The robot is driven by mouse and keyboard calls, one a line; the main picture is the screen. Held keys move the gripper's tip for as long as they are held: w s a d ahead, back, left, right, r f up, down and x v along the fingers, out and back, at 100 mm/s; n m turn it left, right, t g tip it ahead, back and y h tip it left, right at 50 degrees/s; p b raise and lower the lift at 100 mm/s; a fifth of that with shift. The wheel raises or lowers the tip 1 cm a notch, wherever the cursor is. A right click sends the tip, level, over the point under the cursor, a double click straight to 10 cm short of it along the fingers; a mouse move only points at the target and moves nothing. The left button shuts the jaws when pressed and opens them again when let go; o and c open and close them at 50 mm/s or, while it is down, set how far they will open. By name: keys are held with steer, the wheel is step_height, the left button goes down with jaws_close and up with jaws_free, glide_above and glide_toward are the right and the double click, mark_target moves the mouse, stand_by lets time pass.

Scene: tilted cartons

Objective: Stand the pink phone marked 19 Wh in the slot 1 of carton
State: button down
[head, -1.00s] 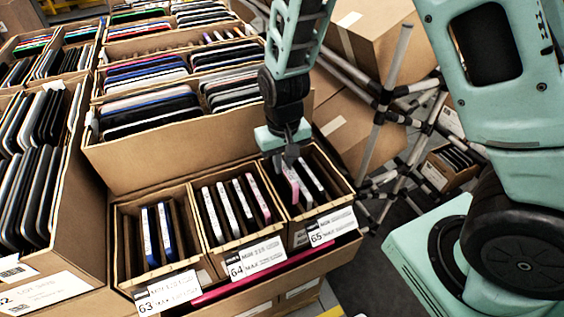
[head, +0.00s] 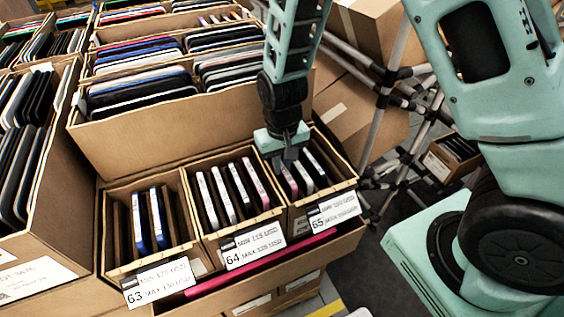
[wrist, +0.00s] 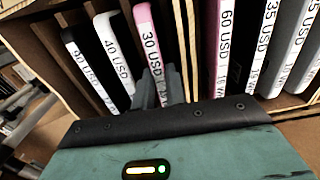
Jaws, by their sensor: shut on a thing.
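My gripper (head: 290,156) is over the left part of the carton marked 65 (head: 333,212), pointing down. In the wrist view its fingers (wrist: 165,84) are shut on a pink phone (wrist: 147,32) labelled 30 USD. The fingers cover the lower part of its label, so I cannot read the Wh mark. In the head view this pink phone (head: 289,184) stands in carton 65, close to its left wall, roughly level with its neighbours. I cannot see whether its bottom touches the carton floor.
Beside it in carton 65 stand a phone labelled 40 USD (wrist: 115,52) and a dark-edged one (wrist: 86,66). Across the carton wall, carton 64 (head: 253,246) holds several phones, including a pink one labelled 60 USD (wrist: 222,45). Carton 63 (head: 160,290) is further left.

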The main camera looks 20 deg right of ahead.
steer(key=shift+f, duration=0.3)
stand_by(0.5)
stand_by(0.4)
steer(key=c, duration=1.3)
jaws_free()
steer(key=shift+c, duration=0.2)
step_height(320, 180, up, 26)
steer(key=p, duration=0.7)
steer(key=shift+r, duration=0.2)
steer(key=s+a+f+n+b, duration=0.3)
steer(key=s+f+n, duration=0.1)
steer(key=s, duration=0.6)
steer(key=s+a+f+n+b, duration=0.3)
steer(key=s+f, duration=0.1)
steer(key=s, duration=0.6)
steer(key=shift+a+n+y, duration=0.15)
steer(key=shift+n+y, duration=0.15)
steer(key=shift+n, duration=0.1)
